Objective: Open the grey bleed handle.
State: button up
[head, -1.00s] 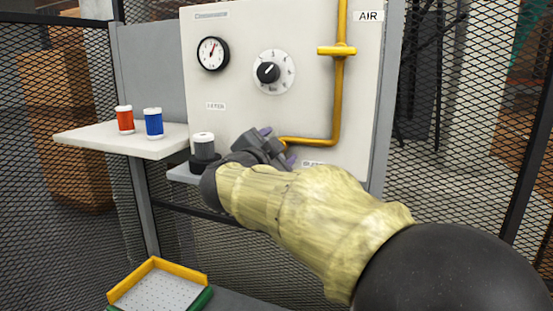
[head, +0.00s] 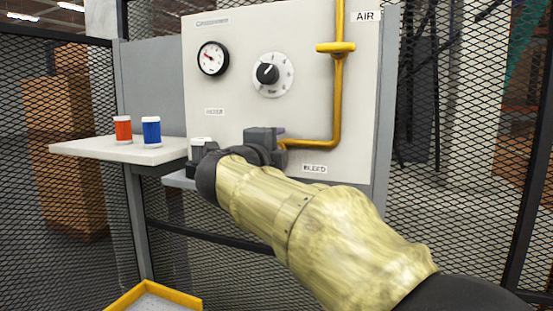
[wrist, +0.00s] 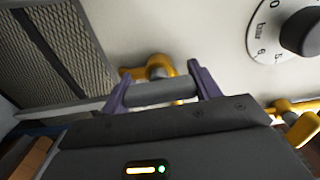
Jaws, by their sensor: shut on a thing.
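The grey bleed handle (wrist: 160,93) shows in the wrist view as a short grey bar between my gripper's two purple fingers. My gripper (wrist: 155,92) is shut on it, with a finger at each end. A yellow fitting (wrist: 158,68) is just behind the bar. In the head view my gripper (head: 277,135) is low on the white panel (head: 240,110), above the BLEED label (head: 314,169) and by the lower end of the yellow pipe (head: 310,142). My gripper and arm hide the handle there.
A gauge (head: 213,58) and a dial (head: 272,74) are on the panel. A red-orange canister (head: 123,128) and a blue one (head: 151,130) stand on the left shelf (head: 100,150). A white-topped grey canister (head: 200,146) is close left of my gripper. A yellow-edged tray (head: 150,290) is below.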

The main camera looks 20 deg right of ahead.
jog(key=shift+f, duration=0.1)
dwell(0.4)
jog(key=o, duration=1)
jog(key=shift+s, duration=0.1)
jog(key=b+v, duration=0.4)
jog(key=v, duration=1.3)
jog(key=shift+a, duration=0.1)
